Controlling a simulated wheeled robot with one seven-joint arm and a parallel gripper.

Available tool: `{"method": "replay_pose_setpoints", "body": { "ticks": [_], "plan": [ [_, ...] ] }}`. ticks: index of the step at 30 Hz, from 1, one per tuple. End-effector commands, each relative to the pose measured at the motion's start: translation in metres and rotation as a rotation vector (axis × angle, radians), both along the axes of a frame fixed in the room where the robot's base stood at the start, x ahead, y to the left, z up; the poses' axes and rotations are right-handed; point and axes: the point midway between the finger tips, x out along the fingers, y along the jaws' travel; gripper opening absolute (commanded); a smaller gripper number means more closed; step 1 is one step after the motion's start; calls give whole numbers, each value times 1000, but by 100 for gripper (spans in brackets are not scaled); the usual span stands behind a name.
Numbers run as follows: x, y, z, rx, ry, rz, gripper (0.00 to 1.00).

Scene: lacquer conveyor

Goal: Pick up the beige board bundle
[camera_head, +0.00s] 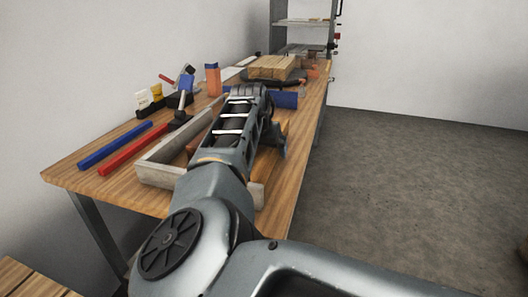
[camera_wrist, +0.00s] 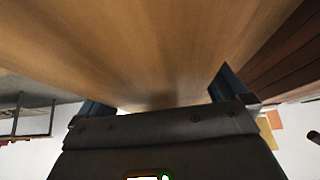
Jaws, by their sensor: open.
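A tan-beige board surface (camera_wrist: 150,50), which looks like the beige board bundle, fills most of the wrist view, very close. In the head view a tan strip of it (camera_head: 270,164) shows in the grey-wood tray (camera_head: 158,177), largely hidden by my arm. My gripper (camera_wrist: 160,95) is open, with one finger at each side of the tan surface. I cannot tell whether the fingers touch it.
Another pale board stack (camera_head: 272,67) lies farther along the workbench (camera_head: 87,183). A blue bar (camera_head: 115,146) and a red bar (camera_head: 133,149) lie left of the tray. A blue object (camera_head: 284,99) is just beyond my gripper. Open floor (camera_head: 420,170) is at right.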

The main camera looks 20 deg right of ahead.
Motion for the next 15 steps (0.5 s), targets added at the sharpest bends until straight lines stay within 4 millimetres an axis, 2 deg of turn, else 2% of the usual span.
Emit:
{"method": "replay_pose_setpoints", "body": {
  "ticks": [5,15],
  "plan": [
    [0,0,0,0,0,-1,100],
    [0,0,0,-1,0,-1,67]
  ]
}}
